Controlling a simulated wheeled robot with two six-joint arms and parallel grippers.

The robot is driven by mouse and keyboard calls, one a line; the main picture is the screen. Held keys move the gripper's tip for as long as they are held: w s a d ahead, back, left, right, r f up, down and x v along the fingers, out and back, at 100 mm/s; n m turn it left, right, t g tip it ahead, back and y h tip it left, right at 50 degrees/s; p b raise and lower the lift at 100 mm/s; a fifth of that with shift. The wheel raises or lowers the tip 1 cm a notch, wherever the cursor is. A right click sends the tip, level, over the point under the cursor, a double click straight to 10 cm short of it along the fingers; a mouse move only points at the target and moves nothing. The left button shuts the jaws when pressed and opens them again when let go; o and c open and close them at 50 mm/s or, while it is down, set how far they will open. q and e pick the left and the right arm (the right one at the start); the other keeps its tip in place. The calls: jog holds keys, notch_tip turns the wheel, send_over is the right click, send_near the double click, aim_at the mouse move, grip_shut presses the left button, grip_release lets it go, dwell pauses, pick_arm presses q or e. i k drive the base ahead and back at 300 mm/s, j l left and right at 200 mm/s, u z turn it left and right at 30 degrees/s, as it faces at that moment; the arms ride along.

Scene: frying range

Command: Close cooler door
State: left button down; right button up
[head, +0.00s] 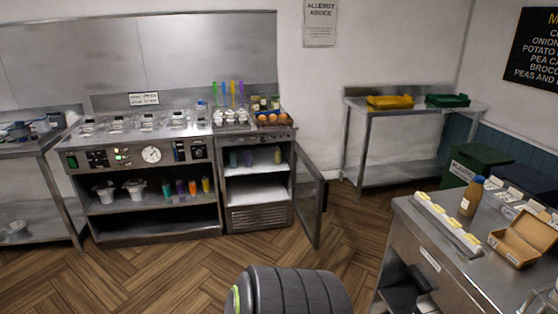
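The cooler (258,217) stands under the right end of the counter against the back wall. Its door (308,196) is hinged on the right and stands wide open, swung out towards me over the floor. Small bottles (248,158) and pale trays or shelves show inside the cooler. Neither of my grippers is in view.
The wooden floor (180,265) in front of the cooler is clear. A steel counter (408,240) with a brown bottle (471,196) and a cardboard box (522,240) stands at the right. A steel table (362,120) with yellow and green trays stands at the back right, with bins (474,163) nearby.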

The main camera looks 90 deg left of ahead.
aim_at(321, 201)
jog(key=u, duration=2.95)
jog(key=i, duration=0.4)
jog(key=i+l, duration=0.15)
jog(key=i, duration=0.25)
jog(key=u, duration=0.05)
